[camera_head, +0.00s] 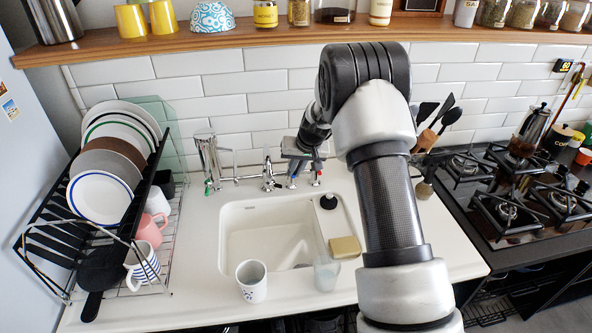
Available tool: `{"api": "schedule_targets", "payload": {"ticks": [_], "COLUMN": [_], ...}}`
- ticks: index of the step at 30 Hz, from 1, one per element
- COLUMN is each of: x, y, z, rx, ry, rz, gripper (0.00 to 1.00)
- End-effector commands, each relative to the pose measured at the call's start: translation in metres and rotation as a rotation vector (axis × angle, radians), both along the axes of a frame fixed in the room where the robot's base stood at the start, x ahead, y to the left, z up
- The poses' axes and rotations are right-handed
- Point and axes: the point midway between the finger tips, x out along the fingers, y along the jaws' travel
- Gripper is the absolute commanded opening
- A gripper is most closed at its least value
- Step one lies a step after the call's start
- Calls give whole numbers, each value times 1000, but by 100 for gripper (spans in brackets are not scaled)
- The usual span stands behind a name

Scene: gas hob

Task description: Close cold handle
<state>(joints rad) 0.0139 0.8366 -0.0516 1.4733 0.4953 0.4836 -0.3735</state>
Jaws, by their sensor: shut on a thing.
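The sink tap (268,178) stands behind the white sink, a chrome fixture with its spout on the left. A small blue-marked fitting (292,183), which looks like the cold handle, shows just under my gripper. A red-marked fitting (316,180) is just to its right. My gripper (302,170) reaches down behind the sink at these fittings and is shut on what appears to be the cold handle. The gripper and wrist hide most of the handle, so its exact angle cannot be told.
The sink basin (258,240) is in front. A white mug (251,281), a clear glass (326,272) and a sponge (345,247) stand along its front and right edges. A dish rack (100,220) is at left, a gas hob (520,190) at right.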

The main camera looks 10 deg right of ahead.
Motion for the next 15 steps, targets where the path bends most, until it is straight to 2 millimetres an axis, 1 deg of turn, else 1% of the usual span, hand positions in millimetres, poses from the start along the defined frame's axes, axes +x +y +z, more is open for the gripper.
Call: {"api": "schedule_targets", "payload": {"ticks": [1, 2, 3, 4, 5, 12, 15], "x": [0, 0, 0, 0, 0, 0, -1], "y": [1, 1, 1, 1, 1, 0, 0], "z": [0, 0, 0, 0, 0, 0, 4], "rx": [2, 2, 2, 2, 2, 1, 1], "ry": [0, 0, 0, 0, 0, 0, -1], "rz": [0, 0, 0, 0, 1, 2, 1], "gripper": [0, 12, 19, 24, 27, 27, 27]}}
